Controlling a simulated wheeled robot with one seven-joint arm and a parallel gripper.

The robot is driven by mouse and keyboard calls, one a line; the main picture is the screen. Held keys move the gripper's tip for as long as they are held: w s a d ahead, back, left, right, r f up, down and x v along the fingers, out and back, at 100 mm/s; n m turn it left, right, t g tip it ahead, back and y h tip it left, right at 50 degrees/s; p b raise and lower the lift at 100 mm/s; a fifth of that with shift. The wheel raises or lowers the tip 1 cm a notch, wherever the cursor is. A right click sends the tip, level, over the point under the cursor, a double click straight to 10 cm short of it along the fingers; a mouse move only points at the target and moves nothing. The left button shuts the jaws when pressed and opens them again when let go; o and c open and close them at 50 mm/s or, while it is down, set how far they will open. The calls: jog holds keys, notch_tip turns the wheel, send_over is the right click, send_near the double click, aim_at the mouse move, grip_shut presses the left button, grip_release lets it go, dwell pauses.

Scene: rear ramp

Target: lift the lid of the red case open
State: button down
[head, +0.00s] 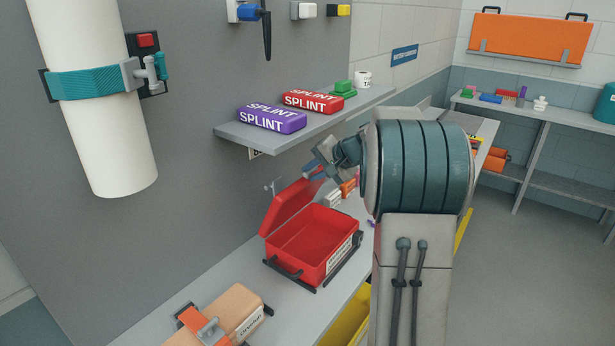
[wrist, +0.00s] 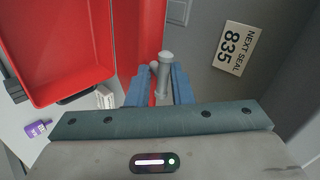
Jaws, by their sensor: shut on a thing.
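The red case (head: 315,243) stands on the bench with its empty red interior showing. Its lid (head: 287,206) is raised and tilted up along the wall side. My gripper (head: 314,173) is at the upper right end of the lid. In the wrist view, my blue fingers (wrist: 159,88) are shut on a grey handle (wrist: 164,75) with a rounded end, beside the red lid (wrist: 141,35). How the handle joins the lid is partly hidden by the fingers. The open case body (wrist: 55,45) fills the upper left of the wrist view.
A shelf (head: 330,122) with a purple splint pack (head: 270,118) and a red splint pack (head: 312,101) juts from the wall above the lid. A strapped tan box (head: 235,308) lies in front of the case. A "NEXT SEAL 835" sign (wrist: 236,48) is on the wall.

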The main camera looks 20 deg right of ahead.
jog(key=shift+w, duration=0.1)
jog(key=c, duration=1.4)
grip_release()
jog(key=shift+a, duration=0.1)
jog(key=shift+f, duration=0.1)
jog(key=b+v, duration=0.2)
jog(key=v, duration=1.2)
jog(key=shift+r, duration=0.2)
